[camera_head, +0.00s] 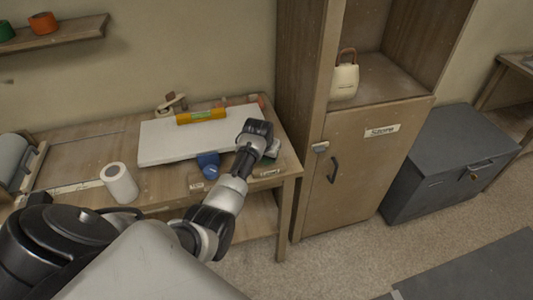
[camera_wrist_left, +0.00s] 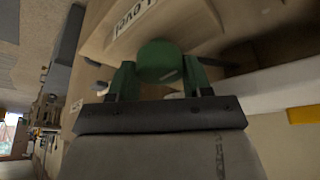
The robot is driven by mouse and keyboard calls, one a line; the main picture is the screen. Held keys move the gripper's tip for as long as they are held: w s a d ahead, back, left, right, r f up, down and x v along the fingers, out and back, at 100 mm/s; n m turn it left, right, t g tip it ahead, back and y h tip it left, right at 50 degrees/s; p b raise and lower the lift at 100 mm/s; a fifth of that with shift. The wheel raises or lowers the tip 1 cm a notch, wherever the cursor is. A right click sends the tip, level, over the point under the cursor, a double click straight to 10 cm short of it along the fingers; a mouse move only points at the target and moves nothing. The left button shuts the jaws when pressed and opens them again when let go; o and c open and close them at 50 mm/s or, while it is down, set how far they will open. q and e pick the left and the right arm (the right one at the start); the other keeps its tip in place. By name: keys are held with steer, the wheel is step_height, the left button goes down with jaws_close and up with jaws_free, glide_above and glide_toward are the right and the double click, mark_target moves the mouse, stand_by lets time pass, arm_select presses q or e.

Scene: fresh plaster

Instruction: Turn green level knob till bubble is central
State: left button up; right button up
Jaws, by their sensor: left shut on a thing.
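The green level knob (camera_wrist_left: 160,61) sits between the fingers of my left gripper (camera_wrist_left: 160,78) in the left wrist view, and the gripper is shut on it. A small "Level" label (camera_wrist_left: 135,16) is beside the knob. In the head view my left gripper (camera_head: 258,136) is at the right end of the workbench, and the arm hides the knob. A yellow spirit level (camera_head: 201,116) with a green vial lies on a white board (camera_head: 165,143). Its bubble is too small to make out. Part of a yellow thing (camera_wrist_left: 304,114) shows at the right of the wrist view. My right gripper is out of view.
A blue knob-like thing (camera_head: 208,164) is at the bench front, left of my gripper. A white roll (camera_head: 119,183) stands farther left on the workbench (camera_head: 160,187). A wooden cupboard (camera_head: 370,160) adjoins the bench on the right, with a grey chest (camera_head: 440,160) beyond.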

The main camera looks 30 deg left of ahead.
arm_select(q)
steer(key=shift+r+n+y+p, duration=0.1)
steer(key=shift+n+y+p, duration=0.45)
steer(key=shift+n, duration=0.55)
steer(key=shift+d+n+g+p, duration=0.1)
steer(key=shift+n+g+p, duration=0.25)
steer(key=shift+n, duration=0.45)
steer(key=shift+n+y, duration=0.35)
steer(key=shift+n, duration=0.65)
steer(key=shift+w+n+g+y, duration=0.1)
steer(key=shift+n+g+y, duration=0.3)
steer(key=shift+n, duration=0.5)
steer(key=n, duration=0.1)
steer(key=n+b, duration=0.1)
steer(key=n+g, duration=0.1)
steer(key=shift+f+n+y+b, duration=0.25)
steer(key=shift+n+y+b, duration=0.05)
steer(key=shift+b, duration=0.1)
steer(key=n+g+b, duration=0.1)
steer(key=n+b, duration=0.1)
steer(key=n, duration=0.1)
steer(key=shift+w+g, duration=0.1)
steer(key=shift+g, duration=0.15)
steer(key=shift+n+g+b, duration=0.4)
steer(key=shift+n+b, duration=0.4)
steer(key=shift+n, duration=0.3)
steer(key=shift+r, duration=0.1)
